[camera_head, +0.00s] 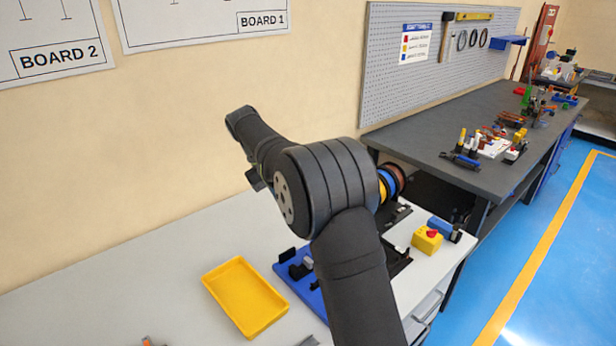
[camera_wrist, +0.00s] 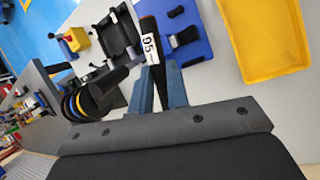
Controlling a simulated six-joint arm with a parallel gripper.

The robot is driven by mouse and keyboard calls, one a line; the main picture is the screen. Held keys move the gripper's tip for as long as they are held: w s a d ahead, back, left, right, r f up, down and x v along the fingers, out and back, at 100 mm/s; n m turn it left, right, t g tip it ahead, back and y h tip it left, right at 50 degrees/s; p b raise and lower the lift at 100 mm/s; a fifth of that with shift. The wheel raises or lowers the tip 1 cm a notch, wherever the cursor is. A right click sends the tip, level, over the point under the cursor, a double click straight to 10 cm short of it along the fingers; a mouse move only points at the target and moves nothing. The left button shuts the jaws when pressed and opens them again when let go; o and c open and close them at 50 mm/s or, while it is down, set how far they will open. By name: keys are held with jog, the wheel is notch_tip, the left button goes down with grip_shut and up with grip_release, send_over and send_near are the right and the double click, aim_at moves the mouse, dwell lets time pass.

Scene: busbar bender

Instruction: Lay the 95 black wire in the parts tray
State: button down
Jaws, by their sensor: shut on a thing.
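The black wire (camera_wrist: 148,24) carries a white label reading 95 and shows in the wrist view. My gripper (camera_wrist: 158,88) is shut on it, with its two blue-grey fingers on either side. The wire extends from the fingers toward the top of the wrist view. The yellow parts tray (camera_head: 245,296) lies on the light table in the head view and looks empty. It also shows at the upper right of the wrist view (camera_wrist: 268,45), apart from the wire. In the head view I cannot make out the wire or the fingertips.
A blue base with black fixtures (camera_head: 302,270) stands right of the tray, partly hidden by my arm. A yellow box with a red button (camera_head: 427,240) and wire spools (camera_head: 388,183) are farther right. The table left of the tray (camera_head: 120,300) is mostly clear.

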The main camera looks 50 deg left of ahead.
jog(key=s+d+f+n+t, duration=0.1)
jog(key=s+d+f+n, duration=0.2)
jog(key=s+f, duration=1.2)
send_over(249, 307)
jog(key=shift+y, duration=0.4)
jog(key=shift+f, duration=3.1)
jog(key=c, duration=1.3)
grip_release()
jog(key=v, duration=1.7)
jog(key=shift+s+r, duration=0.1)
jog(key=shift+r, duration=0.1)
jog(key=shift+f, duration=0.1)
